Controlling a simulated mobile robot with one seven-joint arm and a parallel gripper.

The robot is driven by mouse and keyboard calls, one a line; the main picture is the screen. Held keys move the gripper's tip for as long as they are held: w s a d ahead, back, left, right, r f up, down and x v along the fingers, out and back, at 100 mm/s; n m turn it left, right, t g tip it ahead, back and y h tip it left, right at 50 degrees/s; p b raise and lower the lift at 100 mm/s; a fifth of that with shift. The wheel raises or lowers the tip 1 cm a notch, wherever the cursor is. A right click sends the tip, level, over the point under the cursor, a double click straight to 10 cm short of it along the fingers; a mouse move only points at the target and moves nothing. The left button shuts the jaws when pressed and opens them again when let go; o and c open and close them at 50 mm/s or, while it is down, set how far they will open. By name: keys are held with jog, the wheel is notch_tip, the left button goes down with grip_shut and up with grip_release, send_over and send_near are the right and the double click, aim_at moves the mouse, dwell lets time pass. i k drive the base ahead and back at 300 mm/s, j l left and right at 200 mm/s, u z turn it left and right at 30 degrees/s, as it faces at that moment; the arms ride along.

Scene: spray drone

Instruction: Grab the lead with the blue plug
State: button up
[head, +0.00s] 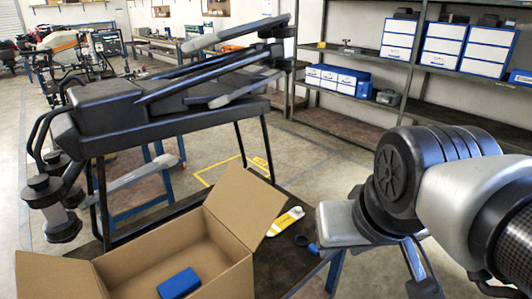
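A small blue piece (313,248), which looks like the blue plug, shows at the right end of the dark table top, beside a dark ring-shaped piece (301,240). The rest of the lead cannot be made out. My arm (395,175) reaches in from the right, and its pale end part is just right of the blue piece. I cannot make out the fingertips of my gripper, nor whether they touch anything. A large black drone (110,105) with folded arms sits on a dark stand behind the table.
An open cardboard box (225,235) stands at the front, with a blue block (178,283) inside. A yellow and white item (287,220) lies on the table behind the box's right flap. Shelves (350,125) with white and blue boxes line the back right. Open floor lies between.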

aim_at(311, 248)
jog(key=i+l+u, duration=0.2)
jog(key=l+u, duration=0.15)
jog(key=u, duration=0.15)
jog(key=i+l+u, duration=0.1)
jog(key=l+u, duration=0.25)
jog(key=u, duration=0.15)
jog(key=l+u, duration=0.15)
jog(key=l, duration=0.4)
jog(key=i+l+u, duration=0.15)
jog(key=l, duration=2.05)
jog(key=i+u, duration=0.05)
jog(key=i, duration=0.05)
